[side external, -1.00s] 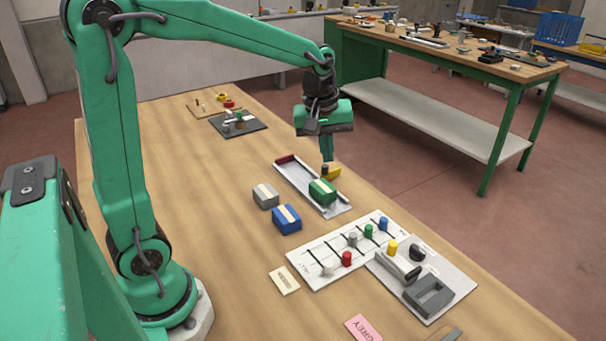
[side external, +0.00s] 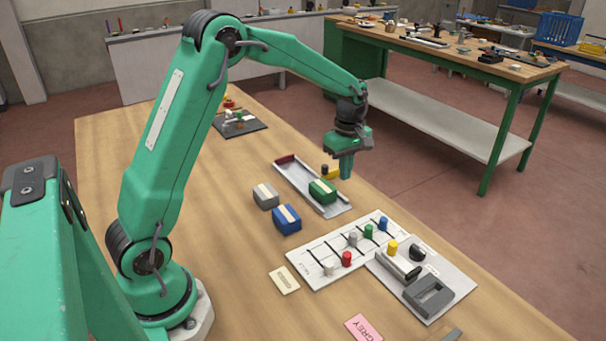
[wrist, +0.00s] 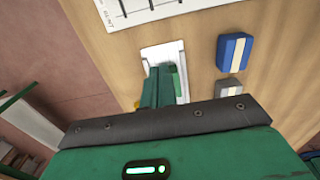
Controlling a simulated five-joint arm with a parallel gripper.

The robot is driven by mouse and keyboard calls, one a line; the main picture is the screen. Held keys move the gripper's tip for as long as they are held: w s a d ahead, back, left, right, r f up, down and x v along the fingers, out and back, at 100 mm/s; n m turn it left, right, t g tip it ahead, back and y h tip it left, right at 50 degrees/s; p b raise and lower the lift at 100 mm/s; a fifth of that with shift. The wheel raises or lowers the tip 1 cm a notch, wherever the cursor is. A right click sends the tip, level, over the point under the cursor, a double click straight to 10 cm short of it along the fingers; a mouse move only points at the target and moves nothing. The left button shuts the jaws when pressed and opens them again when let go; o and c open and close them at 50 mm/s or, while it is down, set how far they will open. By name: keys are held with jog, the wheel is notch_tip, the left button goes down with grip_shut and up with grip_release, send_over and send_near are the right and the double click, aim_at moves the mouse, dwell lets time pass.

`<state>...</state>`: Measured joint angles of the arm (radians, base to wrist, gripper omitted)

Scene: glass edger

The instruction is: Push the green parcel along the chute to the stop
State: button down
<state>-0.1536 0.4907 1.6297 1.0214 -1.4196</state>
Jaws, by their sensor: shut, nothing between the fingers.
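The green parcel (side external: 322,191), with a pale stripe on top, sits in the white chute (side external: 296,178), nearer its front right end. A dark red bar (side external: 286,159) crosses the chute's far left end. My gripper (side external: 346,177) is shut and empty, just to the right of the parcel and seemingly higher than it. In the wrist view, the shut fingers (wrist: 158,88) lie over the chute (wrist: 163,54) and hide most of the green parcel (wrist: 181,82). I cannot tell whether they touch it.
A grey parcel (side external: 265,196) and a blue parcel (side external: 287,219) stand left of the chute. A yellow piece (side external: 333,173) lies beside its far side. A white board (side external: 318,265) with several coloured pegs lies in front. Bare wood is free on the left.

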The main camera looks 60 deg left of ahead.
jog(key=shift+f, duration=0.1)
notch_tip(320, 180, down, 9)
jog(key=shift+f, duration=0.1)
jog(key=a, duration=0.2)
jog(key=shift+a+f, duration=0.3)
jog(key=shift+a, duration=0.7)
jog(key=shift+a, duration=0.1)
jog(key=a, duration=1.7)
jog(key=shift+a, duration=0.4)
jog(key=shift+d, duration=0.15)
